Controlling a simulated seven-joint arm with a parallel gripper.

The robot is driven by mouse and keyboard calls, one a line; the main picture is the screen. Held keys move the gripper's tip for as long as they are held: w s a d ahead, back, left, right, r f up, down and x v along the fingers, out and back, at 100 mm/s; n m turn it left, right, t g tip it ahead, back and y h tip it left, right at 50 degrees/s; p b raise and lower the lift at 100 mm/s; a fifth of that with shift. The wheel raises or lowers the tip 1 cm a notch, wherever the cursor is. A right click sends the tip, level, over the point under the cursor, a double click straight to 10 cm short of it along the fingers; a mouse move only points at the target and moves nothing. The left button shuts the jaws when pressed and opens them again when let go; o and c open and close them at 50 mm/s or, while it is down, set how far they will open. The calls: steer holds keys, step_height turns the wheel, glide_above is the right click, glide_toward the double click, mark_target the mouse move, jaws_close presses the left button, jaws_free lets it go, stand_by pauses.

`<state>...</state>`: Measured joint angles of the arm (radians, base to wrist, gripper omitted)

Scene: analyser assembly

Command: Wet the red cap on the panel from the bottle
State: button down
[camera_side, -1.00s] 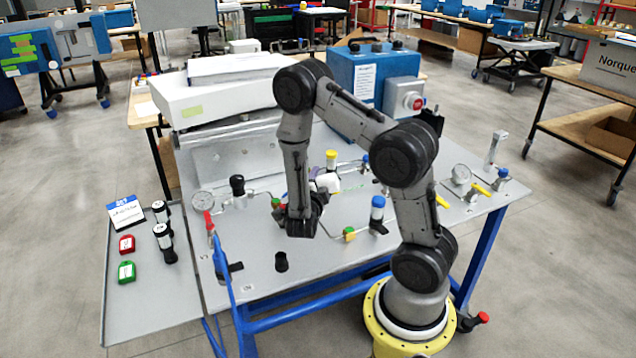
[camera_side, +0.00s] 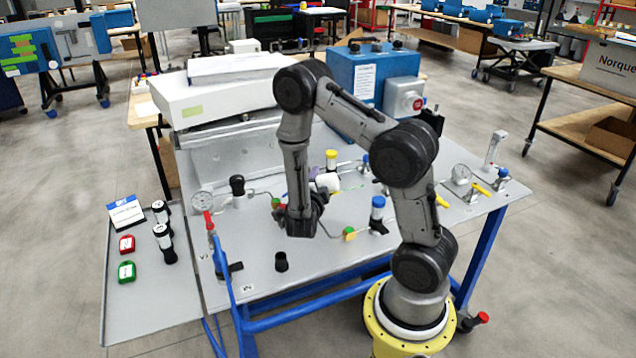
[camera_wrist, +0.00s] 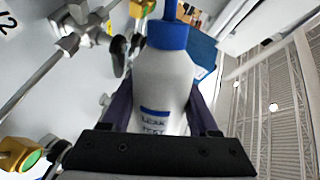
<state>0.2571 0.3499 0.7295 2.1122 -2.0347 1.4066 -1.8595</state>
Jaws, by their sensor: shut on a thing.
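My gripper (camera_wrist: 160,110) is shut on a white bottle (camera_wrist: 168,85) with a blue cap and a label that seems to read "LEAK TEST". The bottle lies between the purple fingers, its blue end pointing away from my wrist. In the side view, the white bottle (camera_side: 328,182) shows tilted above the panel (camera_side: 340,240), beside my wrist. A green cap (camera_wrist: 32,159) on a brass fitting is at the lower left of the wrist view. I cannot clearly make out the red cap; a small reddish spot shows near the bottle's blue tip in the wrist view.
A blue-capped fitting (camera_side: 377,210) stands right of my wrist. A side tray (camera_side: 140,310) holds red and green cases. The blue box (camera_side: 352,75) stands behind.

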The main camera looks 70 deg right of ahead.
step_height(320, 180, up, 5)
steer(key=shift+r, duration=0.1)
stand_by(0.5)
steer(key=shift+m, duration=0.3)
steer(key=r+m+g, duration=0.1)
steer(key=m, duration=0.7)
steer(key=r+m+g+h, duration=0.1)
steer(key=m, duration=0.7)
steer(key=s+r+m+g+h, duration=0.1)
steer(key=m, duration=0.7)
steer(key=shift+s+d+g, duration=0.1)
steer(key=shift+d+g, duration=0.05)
steer(key=shift+g, duration=0.15)
